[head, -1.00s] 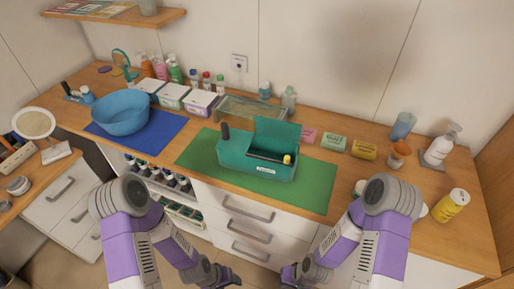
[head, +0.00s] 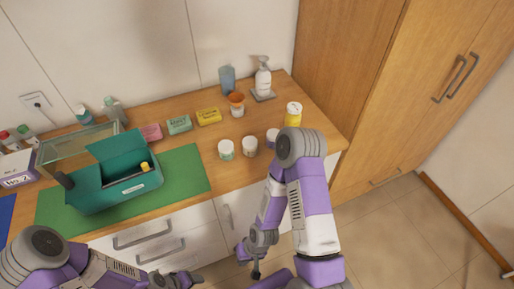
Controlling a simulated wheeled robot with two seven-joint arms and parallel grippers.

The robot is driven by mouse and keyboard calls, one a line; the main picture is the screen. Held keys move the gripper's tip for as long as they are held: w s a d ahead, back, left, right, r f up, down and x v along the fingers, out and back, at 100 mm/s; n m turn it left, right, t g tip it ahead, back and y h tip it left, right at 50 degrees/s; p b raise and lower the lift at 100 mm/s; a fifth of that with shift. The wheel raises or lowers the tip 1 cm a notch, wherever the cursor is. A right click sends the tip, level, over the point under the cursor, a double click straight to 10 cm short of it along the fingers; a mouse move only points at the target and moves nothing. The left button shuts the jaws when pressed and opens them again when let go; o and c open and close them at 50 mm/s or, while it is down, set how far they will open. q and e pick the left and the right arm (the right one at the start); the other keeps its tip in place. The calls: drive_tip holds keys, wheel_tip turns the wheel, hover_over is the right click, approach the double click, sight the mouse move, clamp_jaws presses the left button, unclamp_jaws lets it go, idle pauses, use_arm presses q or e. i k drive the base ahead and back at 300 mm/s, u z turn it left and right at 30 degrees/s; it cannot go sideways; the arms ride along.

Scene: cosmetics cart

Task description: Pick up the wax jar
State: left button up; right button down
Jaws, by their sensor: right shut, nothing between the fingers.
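Three small white jars stand in a loose row near the counter's front edge: a left jar (head: 226,150), a middle jar (head: 250,146) and a right jar (head: 272,135) partly hidden by my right arm. Their labels are too small to read, so I cannot tell which is the wax jar. My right gripper (head: 249,262) hangs below the counter in front of the drawers, shut and empty, well apart from the jars. My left gripper (head: 188,281) is low at the bottom edge, and its fingers are too unclear to judge.
A teal box (head: 117,190) with its lid up sits on a green mat (head: 190,172) at left. Soap bars, an orange-topped cup (head: 237,104), a blue tumbler (head: 227,78), a pump bottle (head: 263,78) and a yellow bottle (head: 293,115) stand around the jars. A tall wooden cabinet (head: 350,80) closes the right side.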

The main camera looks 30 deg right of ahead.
sight(226, 149)
drive_tip(key=z, duration=0.6)
drive_tip(key=k, duration=0.5)
drive_tip(key=z, duration=1.25)
drive_tip(key=i, duration=0.95)
drive_tip(key=u, duration=1.85)
